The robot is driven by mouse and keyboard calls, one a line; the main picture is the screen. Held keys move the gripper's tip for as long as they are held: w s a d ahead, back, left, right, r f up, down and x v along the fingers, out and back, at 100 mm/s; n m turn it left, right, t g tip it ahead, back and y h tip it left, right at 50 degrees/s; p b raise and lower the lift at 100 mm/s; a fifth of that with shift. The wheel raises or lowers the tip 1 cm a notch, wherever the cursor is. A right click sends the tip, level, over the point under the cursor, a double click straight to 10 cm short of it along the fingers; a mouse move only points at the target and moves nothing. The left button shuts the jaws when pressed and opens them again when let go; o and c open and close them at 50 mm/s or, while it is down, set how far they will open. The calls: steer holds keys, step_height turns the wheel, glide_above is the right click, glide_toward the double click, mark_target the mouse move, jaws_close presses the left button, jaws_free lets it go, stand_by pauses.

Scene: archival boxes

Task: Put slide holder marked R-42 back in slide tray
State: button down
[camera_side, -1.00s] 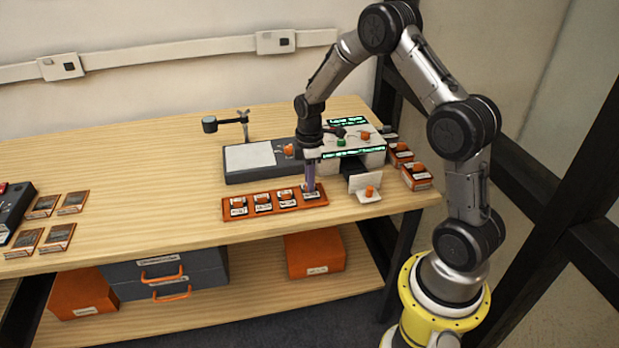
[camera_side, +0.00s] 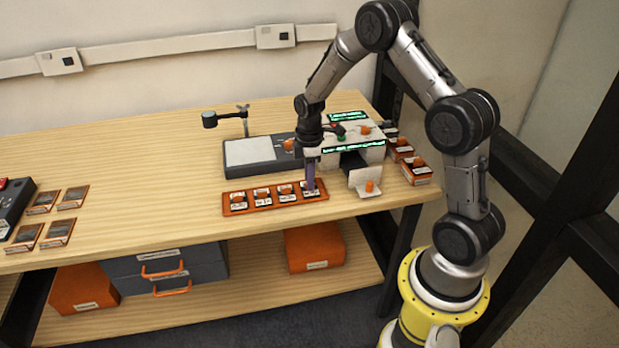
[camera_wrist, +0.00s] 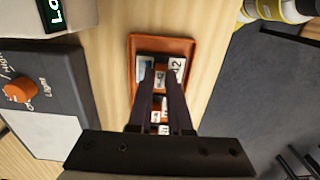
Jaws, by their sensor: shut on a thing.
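The orange slide tray (camera_side: 249,209) lies along the front of the table and holds a row of slide holders with white labels and orange knobs. My gripper (camera_side: 310,188) points straight down at the tray's right end. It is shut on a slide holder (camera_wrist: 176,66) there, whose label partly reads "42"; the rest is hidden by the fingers. In the wrist view the holder lies within the rim at the end of the tray (camera_wrist: 188,46). Whether it rests fully on the tray floor I cannot tell.
A grey light box (camera_side: 262,172) with an orange knob stands behind the tray. A white device (camera_side: 352,150) with green displays and a small white stand (camera_side: 369,188) are close on the right. Orange-white boxes (camera_side: 416,172) sit at the right edge.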

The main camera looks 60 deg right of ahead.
stand_by(0.3)
steer(key=c, duration=0.8)
jaws_free()
steer(key=shift+o, duration=0.2)
steer(key=shift+r, duration=0.1)
steer(key=shift+r, duration=3.45)
